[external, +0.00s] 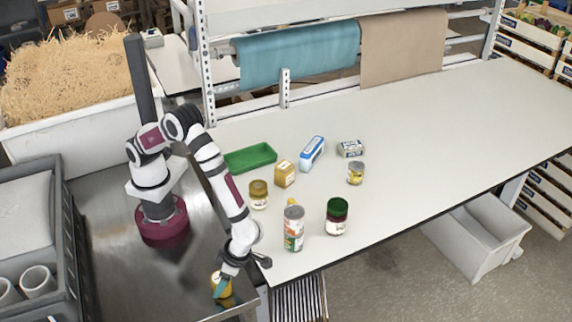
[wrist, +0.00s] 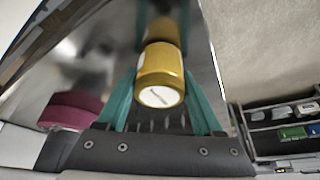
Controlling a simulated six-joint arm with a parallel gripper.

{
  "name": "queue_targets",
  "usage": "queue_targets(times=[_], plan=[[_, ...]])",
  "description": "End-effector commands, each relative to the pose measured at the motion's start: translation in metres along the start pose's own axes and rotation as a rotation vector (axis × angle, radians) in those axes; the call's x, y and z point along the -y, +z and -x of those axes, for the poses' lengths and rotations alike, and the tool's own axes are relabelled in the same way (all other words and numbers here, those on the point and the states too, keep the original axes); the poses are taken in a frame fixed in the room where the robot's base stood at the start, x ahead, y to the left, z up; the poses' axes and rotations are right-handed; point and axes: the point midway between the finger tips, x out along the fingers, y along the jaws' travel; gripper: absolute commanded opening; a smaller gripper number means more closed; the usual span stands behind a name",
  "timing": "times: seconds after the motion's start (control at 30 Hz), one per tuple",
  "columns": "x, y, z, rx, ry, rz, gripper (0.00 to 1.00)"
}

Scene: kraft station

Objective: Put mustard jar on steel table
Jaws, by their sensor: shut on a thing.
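The mustard jar (external: 216,283), yellow with a label, is in my gripper (external: 222,287) at the front right part of the steel table (external: 112,215). In the wrist view the jar (wrist: 163,62) lies between the two teal fingers (wrist: 160,88), its gold side and a pale round end showing. My gripper is shut on it. Shiny steel (wrist: 85,55) with a reflection of the jar shows behind it. I cannot tell whether the jar touches the steel.
The white table (external: 420,170) to the right holds a tall can (external: 293,230), a dark red jar with green lid (external: 337,217), a gold-lidded jar (external: 258,195), several boxes and a green tray (external: 250,158). A grey crate (external: 62,215) stands at the left.

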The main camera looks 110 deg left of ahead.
Motion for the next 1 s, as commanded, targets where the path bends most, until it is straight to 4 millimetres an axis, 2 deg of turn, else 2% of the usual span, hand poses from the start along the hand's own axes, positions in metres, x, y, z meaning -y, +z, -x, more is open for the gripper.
queue_targets(times=[0.07,0.1,0.23,0.47,0.57,0.67,0.9,1.0], plan=[[0.000,0.001,-0.002,0.000,0.000,0.000,0.00],[0.000,0.001,-0.002,0.000,0.000,0.000,0.75],[0.000,0.001,-0.002,0.000,0.000,0.000,0.98],[0.000,0.000,-0.002,0.000,0.000,0.000,0.98],[0.000,0.000,0.004,0.001,-0.001,-0.001,0.98],[0.001,0.000,0.026,0.004,-0.003,-0.002,0.98],[0.000,0.000,0.092,0.004,-0.002,-0.001,0.98],[0.001,0.000,0.110,0.002,-0.002,0.000,0.98]])
